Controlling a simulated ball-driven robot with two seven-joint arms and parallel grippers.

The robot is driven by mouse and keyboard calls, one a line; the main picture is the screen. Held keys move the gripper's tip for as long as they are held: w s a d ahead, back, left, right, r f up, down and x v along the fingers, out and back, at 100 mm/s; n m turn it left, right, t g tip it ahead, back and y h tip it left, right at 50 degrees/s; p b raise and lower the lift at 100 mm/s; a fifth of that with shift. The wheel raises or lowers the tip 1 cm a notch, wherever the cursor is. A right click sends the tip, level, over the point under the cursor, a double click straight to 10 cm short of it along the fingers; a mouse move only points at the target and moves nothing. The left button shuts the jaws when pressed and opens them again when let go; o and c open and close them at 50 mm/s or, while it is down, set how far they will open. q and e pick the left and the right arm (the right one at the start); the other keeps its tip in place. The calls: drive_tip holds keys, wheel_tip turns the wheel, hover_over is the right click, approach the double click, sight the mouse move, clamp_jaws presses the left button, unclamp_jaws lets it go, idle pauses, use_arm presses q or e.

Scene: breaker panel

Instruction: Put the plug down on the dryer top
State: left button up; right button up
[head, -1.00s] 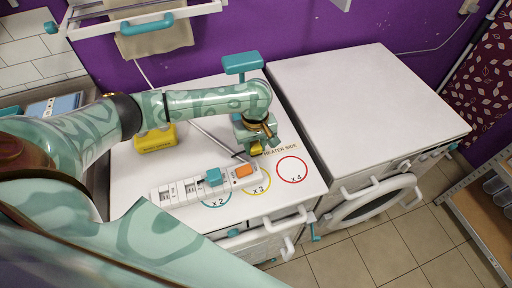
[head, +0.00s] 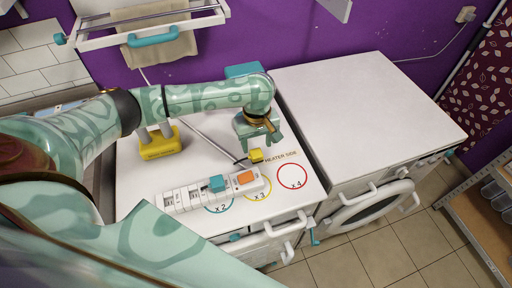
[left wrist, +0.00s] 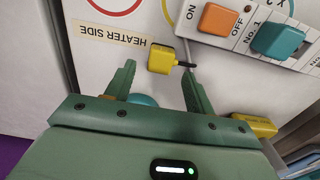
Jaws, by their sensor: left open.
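The yellow plug (head: 257,155) lies on the white dryer top (head: 290,205), beside the "HEATER SIDE" label and behind the power strip. A dark cord runs from it. My left gripper (head: 259,133) is just above and behind the plug, open and apart from it. In the left wrist view the plug (left wrist: 161,59) sits just beyond the two spread fingertips (left wrist: 158,72), with nothing held between them. My right gripper is not in view.
A white power strip (head: 185,200) with an orange switch (head: 245,177) and a teal plug (head: 217,183) lies in front, by coloured circles. A larger yellow block (head: 160,143) stands at the left. The neighbouring white machine's top (head: 365,110) is clear.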

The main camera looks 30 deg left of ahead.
sight(257, 153)
use_arm(q)
wheel_tip(257, 153, up, 7)
drive_tip(key=p, duration=0.2)
idle(1.4)
